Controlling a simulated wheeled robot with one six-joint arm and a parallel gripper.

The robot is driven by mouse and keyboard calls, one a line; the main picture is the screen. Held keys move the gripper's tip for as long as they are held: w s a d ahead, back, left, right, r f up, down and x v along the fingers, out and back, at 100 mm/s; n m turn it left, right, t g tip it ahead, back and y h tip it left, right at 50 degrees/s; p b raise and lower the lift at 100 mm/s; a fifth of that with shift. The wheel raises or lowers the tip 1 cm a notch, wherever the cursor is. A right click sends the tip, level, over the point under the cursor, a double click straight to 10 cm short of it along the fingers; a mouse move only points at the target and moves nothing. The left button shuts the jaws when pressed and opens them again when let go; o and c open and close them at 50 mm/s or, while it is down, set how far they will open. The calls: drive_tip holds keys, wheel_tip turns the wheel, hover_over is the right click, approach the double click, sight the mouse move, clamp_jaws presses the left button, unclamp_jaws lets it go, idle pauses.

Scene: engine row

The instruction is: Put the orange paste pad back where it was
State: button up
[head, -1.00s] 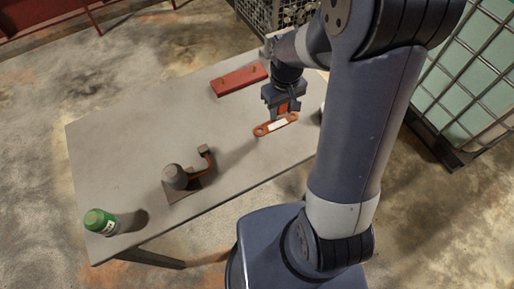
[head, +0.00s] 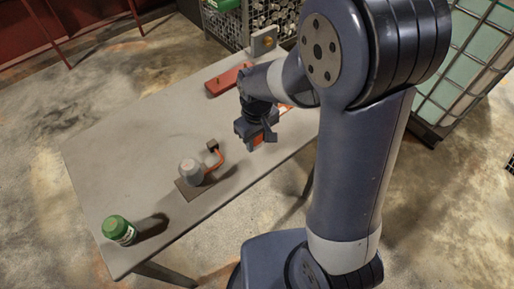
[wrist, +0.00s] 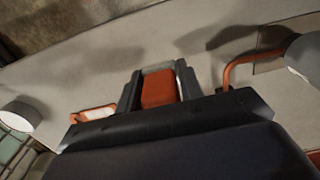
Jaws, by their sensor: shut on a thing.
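My gripper (head: 257,134) is shut on the orange paste pad (head: 259,139), which is mostly hidden behind the fingers in the head view. In the wrist view the pad (wrist: 158,88) shows as an orange block with a grey edge between the two dark fingers (wrist: 160,90). I hold it above the table (head: 120,150), near its front edge. It is between the orange link piece with a white label (head: 286,107) and the grey cylinder fixture with an orange bent arm (head: 191,171). Which spot the pad came from cannot be told.
A green-lidded jar (head: 119,230) stands at the table's near left corner. A red block (head: 227,79) lies towards the back right, with a grey bracket (head: 264,41) beyond it. A white cylinder (wrist: 18,113) shows at the wrist view's left. The table's left middle is clear.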

sight(257, 148)
drive_tip(key=shift+f, duration=2)
drive_tip(key=shift+f, duration=0.2)
drive_tip(key=o, duration=0.9)
drive_tip(key=shift+r, duration=0.1)
wheel_tip(257, 148, up, 12)
drive_tip(key=shift+r, duration=0.15)
